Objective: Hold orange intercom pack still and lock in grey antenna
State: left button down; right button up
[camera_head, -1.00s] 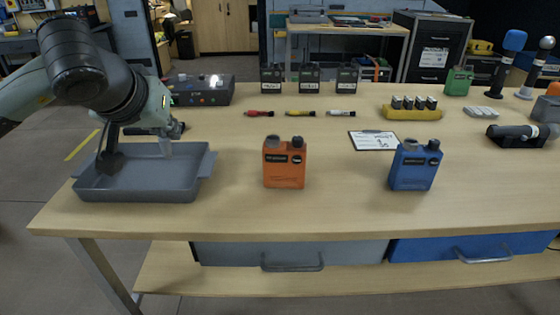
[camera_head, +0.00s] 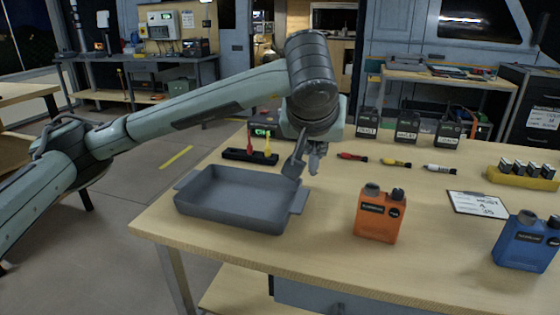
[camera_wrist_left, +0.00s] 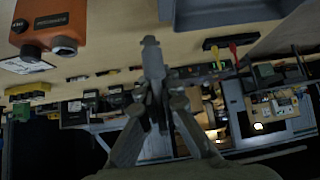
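The orange intercom pack (camera_head: 377,216) stands upright on the table, with two round fittings on top. In the left wrist view, the orange pack (camera_wrist_left: 50,20) appears at the top left. My left gripper (camera_head: 306,168) points down just past the tray's right end, to the left of the pack and apart from it. In the left wrist view, my left gripper (camera_wrist_left: 153,75) has its fingers close together around a slim grey shape; I cannot tell whether this is the grey antenna or part of a finger. No grey antenna shows clearly elsewhere. My right gripper is not in view.
The grey tray (camera_head: 190,207) looks empty. Behind it, a black rack (camera_head: 238,155) holds a red and a yellow antenna. A blue pack (camera_head: 525,243) stands at the right. The table ahead of the orange pack is clear.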

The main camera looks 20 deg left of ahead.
pick_arm(q)
jog(key=w+d+r+n+y, duration=0.1)
jog(key=d+r, duration=0.4)
jog(key=d, duration=0.5)
jog(key=shift+w+n+y, duration=0.4)
jog(key=shift+w+n, duration=0.3)
jog(key=shift+w, duration=0.05)
jog(key=shift+f, duration=1.8)
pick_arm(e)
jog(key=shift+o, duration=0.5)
